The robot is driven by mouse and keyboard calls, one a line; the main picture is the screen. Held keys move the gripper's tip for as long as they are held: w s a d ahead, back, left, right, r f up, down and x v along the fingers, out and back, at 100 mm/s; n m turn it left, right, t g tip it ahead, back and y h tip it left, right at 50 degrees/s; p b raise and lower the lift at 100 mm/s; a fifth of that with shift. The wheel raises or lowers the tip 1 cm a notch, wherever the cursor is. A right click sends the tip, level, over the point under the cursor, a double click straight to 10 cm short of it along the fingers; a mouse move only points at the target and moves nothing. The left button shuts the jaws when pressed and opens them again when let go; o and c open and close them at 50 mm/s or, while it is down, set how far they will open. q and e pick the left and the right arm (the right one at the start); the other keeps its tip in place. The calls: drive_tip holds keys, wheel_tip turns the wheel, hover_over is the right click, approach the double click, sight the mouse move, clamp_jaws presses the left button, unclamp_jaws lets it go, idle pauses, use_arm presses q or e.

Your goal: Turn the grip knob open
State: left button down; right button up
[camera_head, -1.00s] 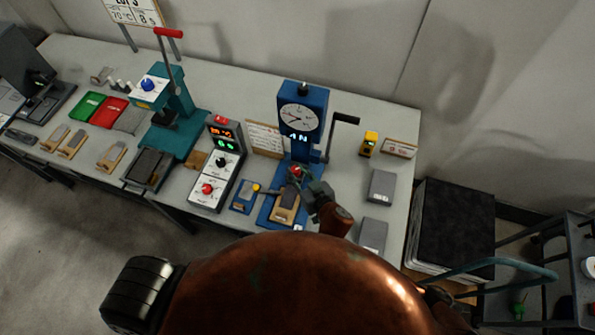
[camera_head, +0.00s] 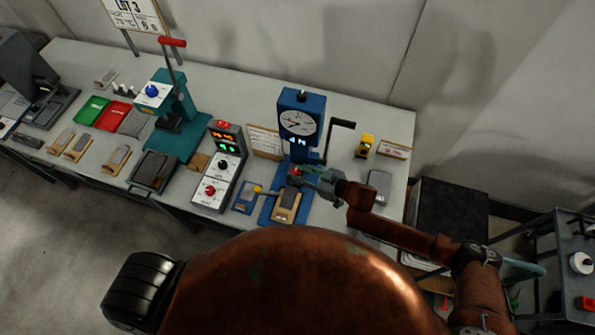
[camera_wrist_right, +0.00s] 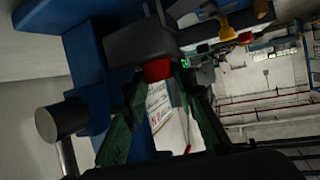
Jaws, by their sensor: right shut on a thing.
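The blue tester (camera_head: 300,102) with a round dial stands upright at the right part of the table. A small red knob (camera_head: 295,170) sits on its front, below the dial, over the blue base. My right gripper (camera_head: 303,173) reaches in from the right and is shut on the red knob. In the right wrist view the red knob (camera_wrist_right: 157,70) shows between the two dark green fingers, under a dark grey block (camera_wrist_right: 142,40). A tan and grey block (camera_head: 286,206) lies on the base just in front. My left gripper is not in view.
A black crank handle (camera_head: 342,124) juts from the tester's right side. A grey block (camera_head: 379,184) lies right, close to my arm.

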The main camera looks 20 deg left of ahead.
drive_tip(key=shift+w+n+g+y+b, duration=0.3)
drive_tip(key=shift+n+g+b, duration=0.25)
drive_tip(key=shift+n+g, duration=0.45)
drive_tip(key=shift+n+g+b, duration=0.65)
drive_tip(key=shift+n+g, duration=0.05)
drive_tip(key=shift+g, duration=0.3)
drive_tip(key=o, duration=1.2)
drive_tip(key=shift+c, duration=0.2)
